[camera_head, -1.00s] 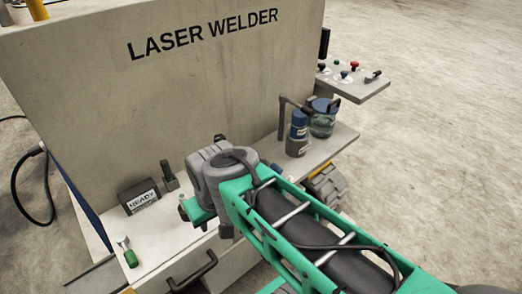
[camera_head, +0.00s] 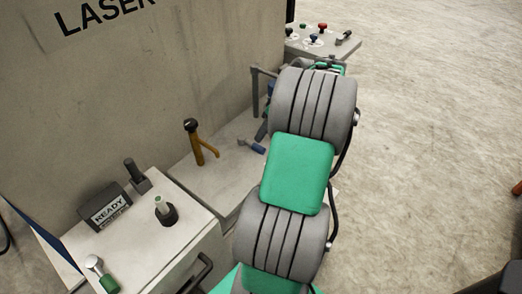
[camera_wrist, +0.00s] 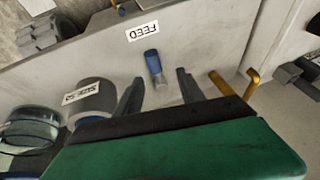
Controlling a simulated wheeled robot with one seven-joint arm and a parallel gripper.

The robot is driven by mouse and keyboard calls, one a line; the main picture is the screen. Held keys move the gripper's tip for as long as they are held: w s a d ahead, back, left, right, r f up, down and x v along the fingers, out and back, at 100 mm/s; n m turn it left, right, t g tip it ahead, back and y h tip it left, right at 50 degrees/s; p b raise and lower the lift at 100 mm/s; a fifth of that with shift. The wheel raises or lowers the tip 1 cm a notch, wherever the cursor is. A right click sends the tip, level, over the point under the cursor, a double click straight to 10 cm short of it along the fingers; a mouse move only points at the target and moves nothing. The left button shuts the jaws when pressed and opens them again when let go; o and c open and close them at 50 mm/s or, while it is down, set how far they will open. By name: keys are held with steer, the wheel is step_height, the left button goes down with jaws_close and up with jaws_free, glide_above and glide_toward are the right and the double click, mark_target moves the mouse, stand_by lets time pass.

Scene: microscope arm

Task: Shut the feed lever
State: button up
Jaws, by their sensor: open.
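The feed lever (camera_wrist: 152,62) has a blue grip and a pale metal stem. It stands below the white FEED label (camera_wrist: 142,31), which reads upside down in the wrist view. In the head view, a small lever with a blue grip (camera_head: 251,145) lies on the low shelf left of my arm, apparently the same one. My gripper (camera_wrist: 159,85) is open and empty, its dark fingers pointing towards the lever. The lever shows in the gap between the fingertips; I cannot tell whether they touch it. My arm hides the gripper in the head view.
An orange handle with a black knob (camera_head: 200,142) stands left of the lever. A grey labelled canister (camera_wrist: 95,98) and a glass jar (camera_wrist: 28,128) are at the wrist view's left. The READY box (camera_head: 104,206) sits on the near ledge. A button panel (camera_head: 318,42) is beyond.

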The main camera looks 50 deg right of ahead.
mark_target(260, 146)
steer(key=x, duration=0.5)
steer(key=d+x, duration=0.1)
steer(key=x, duration=0.1)
steer(key=shift+s+f+b, duration=0.25)
steer(key=shift+f+b, duration=0.05)
steer(key=shift+f, duration=0.25)
jaws_close()
stand_by(0.9)
